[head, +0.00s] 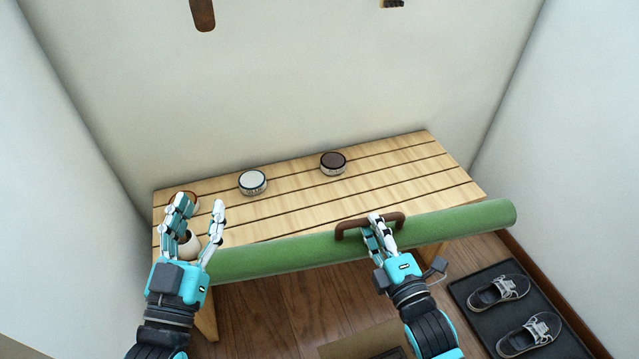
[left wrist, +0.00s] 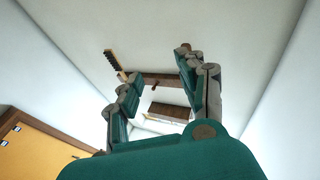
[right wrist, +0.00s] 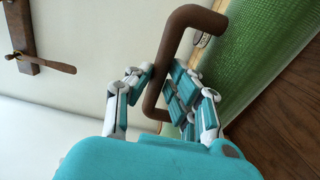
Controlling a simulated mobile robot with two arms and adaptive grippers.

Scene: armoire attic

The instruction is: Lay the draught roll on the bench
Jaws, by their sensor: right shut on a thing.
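The draught roll (head: 290,253) is a long green cylinder with a brown handle (head: 352,223). In the head view it spans the front edge of the slatted wooden bench (head: 400,165), its right end sticking out past the bench; I cannot tell whether it touches the bench. My right gripper (head: 378,225) is shut on the brown handle, which also shows between its fingers in the right wrist view (right wrist: 165,75), with the green roll beside it (right wrist: 255,50). My left gripper (head: 200,215) is open and empty, raised by the bench's left end, with its fingers pointing up.
A white-topped tin (head: 252,183) and a brown-topped tin (head: 333,163) stand towards the bench's back. A brown-topped tin (head: 186,199) and a cup (head: 188,243) are partly hidden behind my left gripper. Shoes (head: 500,291) lie on a dark mat at right.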

